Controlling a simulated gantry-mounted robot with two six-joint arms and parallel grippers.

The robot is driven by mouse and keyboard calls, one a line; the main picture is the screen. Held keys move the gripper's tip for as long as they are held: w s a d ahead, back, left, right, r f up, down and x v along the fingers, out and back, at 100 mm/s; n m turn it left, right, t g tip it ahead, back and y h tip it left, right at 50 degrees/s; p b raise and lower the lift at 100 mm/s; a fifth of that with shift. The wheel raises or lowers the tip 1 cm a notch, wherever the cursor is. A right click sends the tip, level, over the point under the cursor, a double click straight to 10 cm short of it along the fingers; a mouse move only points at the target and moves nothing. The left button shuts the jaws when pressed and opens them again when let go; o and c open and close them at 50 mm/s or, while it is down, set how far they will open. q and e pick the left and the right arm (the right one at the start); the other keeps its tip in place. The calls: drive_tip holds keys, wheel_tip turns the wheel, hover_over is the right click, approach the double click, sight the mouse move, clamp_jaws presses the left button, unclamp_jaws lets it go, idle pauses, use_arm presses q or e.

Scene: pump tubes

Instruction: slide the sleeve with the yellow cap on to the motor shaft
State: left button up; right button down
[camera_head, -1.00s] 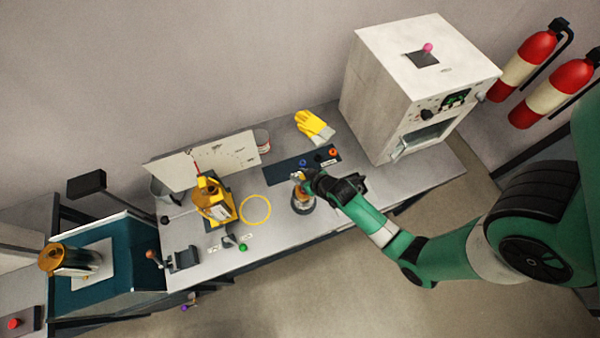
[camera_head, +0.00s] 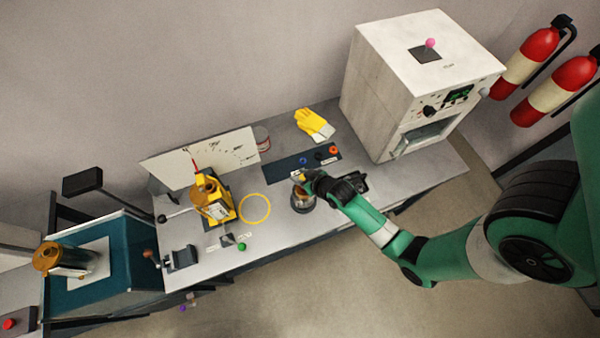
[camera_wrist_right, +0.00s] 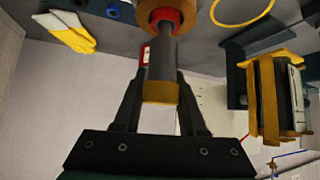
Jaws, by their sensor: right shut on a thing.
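My right gripper (camera_wrist_right: 160,74) is shut on the sleeve, a grey tube (camera_wrist_right: 161,56) with a yellow cap (camera_wrist_right: 160,92). The fingers lie on both sides of the tube. In the right wrist view the tube's far end meets or overlaps the red ring on the copper-coloured motor (camera_wrist_right: 190,12); I cannot tell how far the shaft is inside, since it is hidden. In the head view my right gripper (camera_head: 304,176) is just above the motor (camera_head: 303,202), which stands on the bench. My left gripper is not in view.
Left of the motor are a yellow ring (camera_head: 255,221) on the bench and a yellow-framed unit (camera_head: 222,188). Behind is a dark mat (camera_head: 285,170) with coloured rings, and yellow gloves (camera_head: 315,124). A large white cabinet (camera_head: 375,85) stands to the right.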

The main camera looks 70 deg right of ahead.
drive_tip(key=shift+f, duration=0.25)
drive_tip(key=shift+c, duration=1.9)
unclamp_jaws()
drive_tip(key=shift+s+a+r, duration=0.15)
drive_tip(key=shift+s+r, duration=0.1)
drive_tip(key=shift+r, duration=0.05)
drive_tip(key=p+v, duration=0.2)
drive_tip(key=v, duration=0.8)
drive_tip(key=shift+s+r, duration=0.25)
drive_tip(key=shift+s, duration=0.05)
drive_tip(key=shift+a, duration=0.1)
